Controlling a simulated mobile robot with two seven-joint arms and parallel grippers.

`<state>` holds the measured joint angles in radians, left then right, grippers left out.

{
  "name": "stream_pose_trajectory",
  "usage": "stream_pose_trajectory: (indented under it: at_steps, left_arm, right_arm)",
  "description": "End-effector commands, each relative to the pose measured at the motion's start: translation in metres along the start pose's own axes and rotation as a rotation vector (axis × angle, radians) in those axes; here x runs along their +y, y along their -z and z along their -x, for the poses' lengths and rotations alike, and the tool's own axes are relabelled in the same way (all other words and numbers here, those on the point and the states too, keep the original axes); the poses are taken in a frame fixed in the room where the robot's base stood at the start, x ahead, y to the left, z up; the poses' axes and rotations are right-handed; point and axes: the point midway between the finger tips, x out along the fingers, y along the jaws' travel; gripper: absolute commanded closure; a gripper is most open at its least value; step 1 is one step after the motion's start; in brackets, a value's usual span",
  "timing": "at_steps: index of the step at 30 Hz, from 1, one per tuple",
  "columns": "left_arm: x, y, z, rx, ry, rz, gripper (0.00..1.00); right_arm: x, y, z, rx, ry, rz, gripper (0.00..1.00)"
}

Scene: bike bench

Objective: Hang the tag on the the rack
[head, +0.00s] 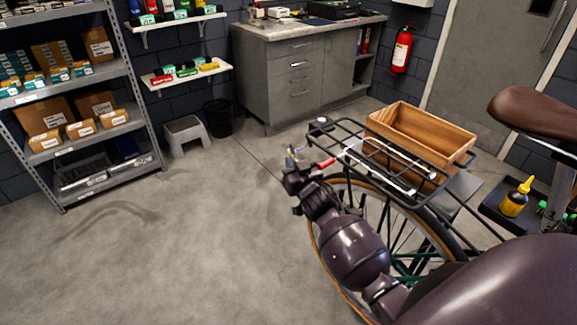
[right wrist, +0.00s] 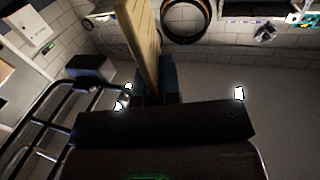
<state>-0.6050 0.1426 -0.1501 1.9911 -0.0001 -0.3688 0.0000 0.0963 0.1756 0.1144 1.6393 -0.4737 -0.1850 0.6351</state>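The rack (head: 345,150) is a black wire carrier over the bicycle's rear wheel. It also shows at the left of the right wrist view (right wrist: 62,128). My right gripper (head: 293,158) is beside the rack's left end in the head view. In the right wrist view its dark fingers (right wrist: 152,82) are shut on a flat, tan tag (right wrist: 144,38), which stands up between them. The tag is apart from the rack's bars in that view. In the head view the tag is too small to make out clearly. My left gripper is not in view.
A brown saddle (head: 535,112) and a tray with a yellow bottle (head: 516,198) are at the right. A step stool (head: 187,133) and a black bin (head: 218,118) stand behind. The floor at left is clear.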

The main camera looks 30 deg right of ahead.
Motion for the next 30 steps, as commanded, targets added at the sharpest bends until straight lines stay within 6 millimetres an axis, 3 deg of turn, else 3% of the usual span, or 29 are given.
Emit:
stream_pose_trajectory:
  at_steps: [15, 30]
  left_arm:
    - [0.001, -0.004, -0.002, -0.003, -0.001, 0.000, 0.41]
    - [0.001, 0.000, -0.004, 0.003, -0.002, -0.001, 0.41]
  right_arm:
    - [0.022, -0.005, -0.006, 0.000, -0.001, 0.001, 1.00]
    - [0.027, -0.008, -0.007, 0.001, 0.000, 0.001, 1.00]
